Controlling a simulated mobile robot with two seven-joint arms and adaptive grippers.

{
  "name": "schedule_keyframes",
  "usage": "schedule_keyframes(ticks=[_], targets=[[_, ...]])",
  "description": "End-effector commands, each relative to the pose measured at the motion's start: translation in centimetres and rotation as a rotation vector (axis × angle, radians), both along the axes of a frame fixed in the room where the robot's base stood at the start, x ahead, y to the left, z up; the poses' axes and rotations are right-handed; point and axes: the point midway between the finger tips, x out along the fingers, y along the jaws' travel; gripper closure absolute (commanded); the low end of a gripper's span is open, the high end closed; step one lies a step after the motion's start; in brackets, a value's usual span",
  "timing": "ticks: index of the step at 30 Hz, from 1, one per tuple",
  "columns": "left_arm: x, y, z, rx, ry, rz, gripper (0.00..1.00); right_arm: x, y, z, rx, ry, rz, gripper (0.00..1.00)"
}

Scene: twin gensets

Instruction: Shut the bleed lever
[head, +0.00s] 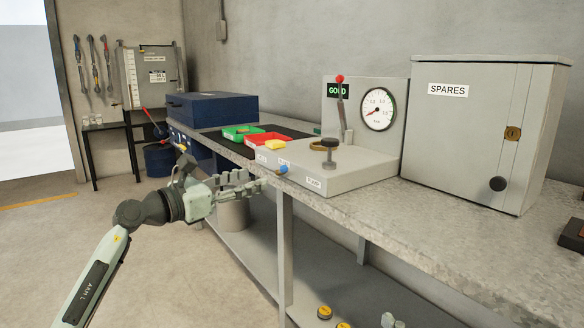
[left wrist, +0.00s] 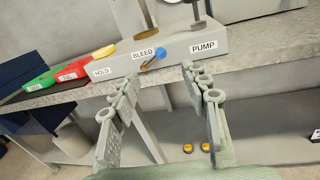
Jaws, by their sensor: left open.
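The bleed lever shows in the left wrist view as a brass-coloured bar with a blue ball knob (left wrist: 160,52), on the front of the grey test unit under the BLEED label (left wrist: 143,54). The knob also shows in the head view (head: 282,169). The bar slants up to the right towards the knob. My left gripper (head: 257,182) is open and empty, in front of the unit and left of the knob. In the left wrist view its fingers (left wrist: 160,88) stand apart, with the lever beyond the gap. Pale tips (head: 392,321) at the bottom edge look like my right gripper, mostly cut off.
The bench edge (head: 420,258) runs below the unit. On the unit are a red-topped lever (head: 340,95), a gauge (head: 378,109) and a round pump knob (head: 329,145). Green (head: 238,133) and red (head: 264,139) trays lie left. A SPARES cabinet (head: 465,130) stands right.

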Motion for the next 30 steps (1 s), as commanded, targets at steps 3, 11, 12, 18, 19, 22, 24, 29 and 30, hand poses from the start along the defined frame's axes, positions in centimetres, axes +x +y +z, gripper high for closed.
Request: schedule_keyframes(ticks=[3, 11, 12, 18, 19, 22, 24, 29, 30], targets=[[0.2, 0.1, 0.0, 0.008, -0.002, 0.003, 0.54, 0.0, 0.0, 0.0, 0.0, 0.0, 0.0, 0.31], [2.5, -2.3, 0.1, 0.006, -0.002, 0.002, 0.54, 0.0, 0.1, 0.1, 0.003, -0.006, 0.002, 0.31], [3.0, -2.7, 0.1, 0.004, -0.002, 0.002, 0.54, 0.0, 0.1, 0.2, 0.005, -0.011, 0.002, 0.31], [5.0, -4.7, 0.1, 0.005, -0.002, 0.003, 0.54, -0.1, 0.3, 0.7, 0.016, -0.031, 0.007, 0.31], [5.2, -4.8, 0.1, 0.005, -0.002, 0.003, 0.54, -0.1, 0.3, 0.7, 0.017, -0.033, 0.007, 0.31], [5.6, -5.2, 0.0, 0.007, -0.002, 0.003, 0.54, -0.1, 0.4, 0.9, 0.02, -0.04, 0.008, 0.31], [5.7, -5.3, 0.0, 0.008, -0.002, 0.003, 0.54, -0.1, 0.4, 1.0, 0.021, -0.043, 0.009, 0.31], [5.7, -5.3, 0.0, 0.008, -0.002, 0.003, 0.54, -0.1, 0.4, 1.0, 0.022, -0.043, 0.009, 0.31], [5.7, -5.3, 0.0, 0.008, -0.002, 0.003, 0.54, -0.1, 0.4, 1.0, 0.022, -0.043, 0.009, 0.31]])
